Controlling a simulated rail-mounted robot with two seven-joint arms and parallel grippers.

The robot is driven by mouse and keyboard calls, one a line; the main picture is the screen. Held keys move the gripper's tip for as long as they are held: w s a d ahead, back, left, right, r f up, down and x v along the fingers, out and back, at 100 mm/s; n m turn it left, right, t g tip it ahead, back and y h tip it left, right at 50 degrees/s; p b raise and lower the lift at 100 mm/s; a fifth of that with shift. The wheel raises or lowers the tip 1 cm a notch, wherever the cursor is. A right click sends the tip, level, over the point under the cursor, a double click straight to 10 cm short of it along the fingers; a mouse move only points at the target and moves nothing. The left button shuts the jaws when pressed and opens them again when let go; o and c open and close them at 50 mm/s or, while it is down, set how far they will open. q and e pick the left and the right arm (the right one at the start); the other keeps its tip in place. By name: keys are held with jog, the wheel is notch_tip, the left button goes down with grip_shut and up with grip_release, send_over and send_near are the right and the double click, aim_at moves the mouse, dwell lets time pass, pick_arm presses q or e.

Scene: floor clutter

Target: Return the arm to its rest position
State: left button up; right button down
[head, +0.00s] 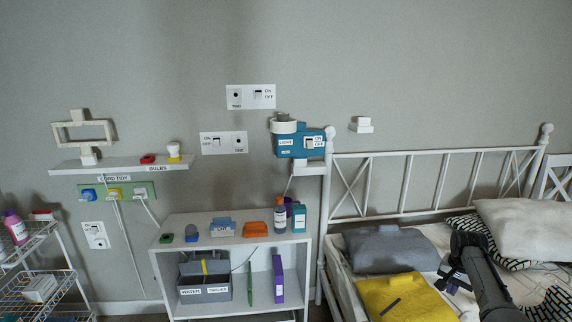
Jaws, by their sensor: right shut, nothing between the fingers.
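My right arm (485,280) comes in from the lower right and reaches over the bed. Its dark gripper (447,283) is shut and empty, hanging above the bed beside a yellow folded cloth (392,298) and a grey cushion (385,249). I cannot tell whether it touches the bedding. My left gripper and left arm are not in view.
A white bed frame (434,153) stands right, with a pale pillow (515,228) near the arm. A white shelf unit (190,222) holds bottles and small items. A wire rack (45,270) stands left.

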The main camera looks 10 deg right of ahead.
jog(key=w+a+r+n+t+h, duration=0.1)
jog(key=w+r+n+t+h, duration=0.15)
jog(key=r, duration=0.85)
jog(key=w+a+r+n+t+h, duration=0.1)
jog(key=w+r+n+t, duration=0.25)
jog(key=r, duration=0.75)
jog(key=s+a+r+n+t+p, duration=0.1)
jog(key=s+a+r+n+t, duration=0.15)
jog(key=a, duration=0.65)
jog(key=s+a+r+n+t, duration=0.2)
jog(key=s+a+t, duration=0.1)
jog(key=a, duration=0.5)
jog(key=s+a+f+n+y+p, duration=0.3)
jog(key=s+a+f+n, duration=0.1)
jog(key=s+a+f, duration=1.1)
jog(key=s+a+f+g+y+p, duration=0.1)
jog(key=s+a+f+g, duration=0.25)
jog(key=s+f, duration=0.85)
jog(key=s+a+f+g+y+p, duration=0.15)
jog(key=s+f+g, duration=0.35)
jog(key=s+f, duration=0.65)
jog(key=s+r+h+p, duration=0.1)
jog(key=s+r+p, duration=0.2)
jog(key=r+p, duration=3.4)
notch_tip(320, 180, up, 3)
jog(key=shift+s+a+p, duration=0.15)
jog(key=shift+a+p, duration=0.2)
jog(key=shift+p, duration=0.05)
